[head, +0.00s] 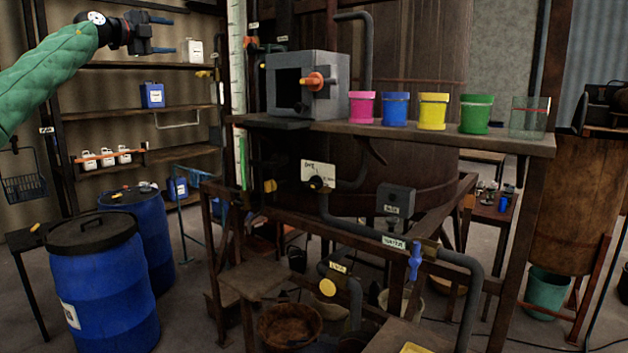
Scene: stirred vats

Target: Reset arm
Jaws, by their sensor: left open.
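My left gripper (163,33) shows at the upper left of the head view, at the end of my green-sleeved arm. Its two blue-tipped fingers are apart and point to the right, with nothing between them. It is raised in front of the upper wall shelves and touches nothing that I can see. My right gripper is not in view.
A wooden shelf (420,136) holds a grey box (332,70) and pink (362,107), blue (395,109), yellow (432,111), green (475,114) and clear (528,118) containers. Pipes and a blue valve (414,262) are below. Blue drums (100,290) stand lower left.

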